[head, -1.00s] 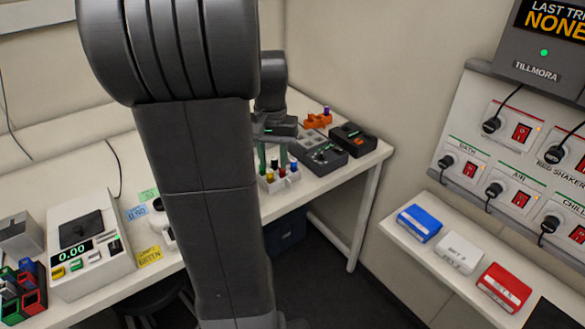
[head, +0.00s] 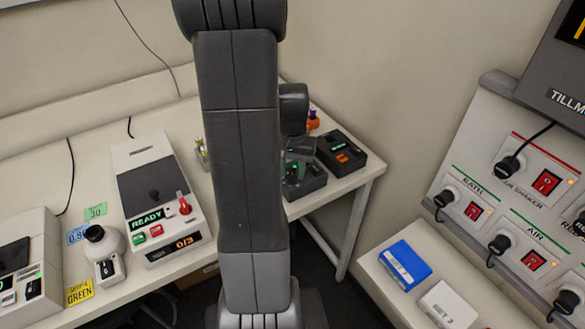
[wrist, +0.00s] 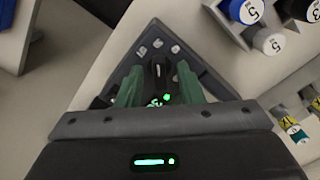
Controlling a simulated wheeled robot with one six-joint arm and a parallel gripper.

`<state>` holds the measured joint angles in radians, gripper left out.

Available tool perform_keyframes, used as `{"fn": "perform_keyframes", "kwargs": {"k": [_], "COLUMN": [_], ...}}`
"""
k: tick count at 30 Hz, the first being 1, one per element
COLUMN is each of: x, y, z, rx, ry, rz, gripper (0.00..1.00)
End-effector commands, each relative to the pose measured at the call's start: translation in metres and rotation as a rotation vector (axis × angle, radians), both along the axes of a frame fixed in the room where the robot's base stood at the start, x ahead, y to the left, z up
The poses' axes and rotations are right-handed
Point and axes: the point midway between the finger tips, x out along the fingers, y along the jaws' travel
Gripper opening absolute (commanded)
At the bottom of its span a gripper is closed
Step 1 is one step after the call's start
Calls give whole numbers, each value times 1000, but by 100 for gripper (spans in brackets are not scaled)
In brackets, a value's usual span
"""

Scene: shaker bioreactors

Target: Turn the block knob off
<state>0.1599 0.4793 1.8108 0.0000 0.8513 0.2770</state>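The dark grey block unit (head: 305,190) sits on the bench near its right end, partly hidden by my arm and gripper in the head view. Small green lights glow just below the knob. My gripper (wrist: 160,82) has green fingers, one on each side of the knob, with a visible gap to it. The gripper is open and holds nothing. In the head view my gripper (head: 300,150) is over the unit.
A black device with an orange display (head: 342,153) stands right beside the unit. Capped tubes (wrist: 268,40) stand close by at upper right in the wrist view. A white device reading READY (head: 150,190) is left of my arm. Wall switches (head: 545,183) are at right.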

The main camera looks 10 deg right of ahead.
Motion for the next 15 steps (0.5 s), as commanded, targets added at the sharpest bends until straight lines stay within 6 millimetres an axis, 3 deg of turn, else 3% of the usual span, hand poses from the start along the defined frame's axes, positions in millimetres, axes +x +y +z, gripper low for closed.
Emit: {"fn": "perform_keyframes", "kwargs": {"k": [3, 9, 15], "x": [0, 0, 0], "y": [0, 0, 0], "z": [0, 0, 0], "rx": [0, 0, 0], "ry": [0, 0, 0], "rz": [0, 0, 4], "gripper": [34, 0, 0]}}
